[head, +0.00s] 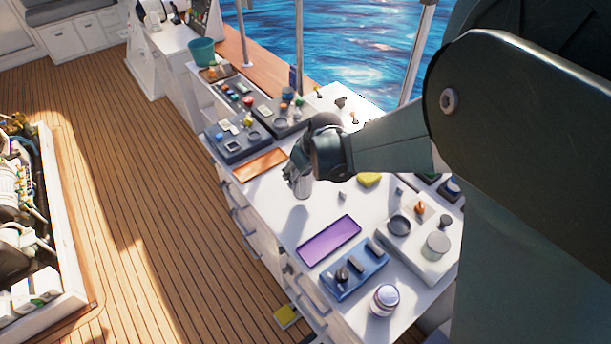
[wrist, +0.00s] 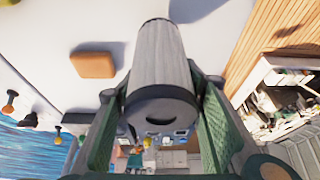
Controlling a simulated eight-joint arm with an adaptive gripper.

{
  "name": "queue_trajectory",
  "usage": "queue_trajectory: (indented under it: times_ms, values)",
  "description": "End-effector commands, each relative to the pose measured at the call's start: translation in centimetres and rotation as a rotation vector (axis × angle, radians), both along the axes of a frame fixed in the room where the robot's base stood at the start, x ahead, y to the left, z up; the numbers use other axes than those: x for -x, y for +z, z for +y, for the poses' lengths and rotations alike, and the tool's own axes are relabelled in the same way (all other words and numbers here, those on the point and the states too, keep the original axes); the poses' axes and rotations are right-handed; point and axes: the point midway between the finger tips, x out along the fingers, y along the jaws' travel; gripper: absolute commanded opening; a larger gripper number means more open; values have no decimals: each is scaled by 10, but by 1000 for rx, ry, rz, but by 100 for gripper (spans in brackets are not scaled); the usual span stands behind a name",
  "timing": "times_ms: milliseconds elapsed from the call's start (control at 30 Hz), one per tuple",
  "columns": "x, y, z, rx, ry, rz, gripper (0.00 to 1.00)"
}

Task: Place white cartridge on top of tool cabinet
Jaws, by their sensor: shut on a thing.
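The white cartridge (head: 303,188), a pale cylinder with a dark end, is in my gripper (head: 298,176) over the white top of the tool cabinet (head: 285,228). My gripper's two green-padded fingers are shut on its sides, as the wrist view shows; there the cartridge (wrist: 160,62) looks grey with a dark end cap near the camera. In the head view it is roughly upright and a shadow lies on the cabinet top nearby. I cannot tell whether its lower end touches the surface.
A jar (head: 384,300) stands at the near end. An open engine hatch (head: 65,235) is at left.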

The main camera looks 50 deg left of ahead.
Motion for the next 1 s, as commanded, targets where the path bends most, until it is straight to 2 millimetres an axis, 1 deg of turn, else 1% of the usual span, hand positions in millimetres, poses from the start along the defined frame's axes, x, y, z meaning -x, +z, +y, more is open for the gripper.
queue_trajectory:
  times_ms: [167,500,1000]
  values:
    - [0,-5,0,0,0,0,26]
    - [0,-34,0,0,0,0,26]
    - [0,-41,0,0,0,0,26]
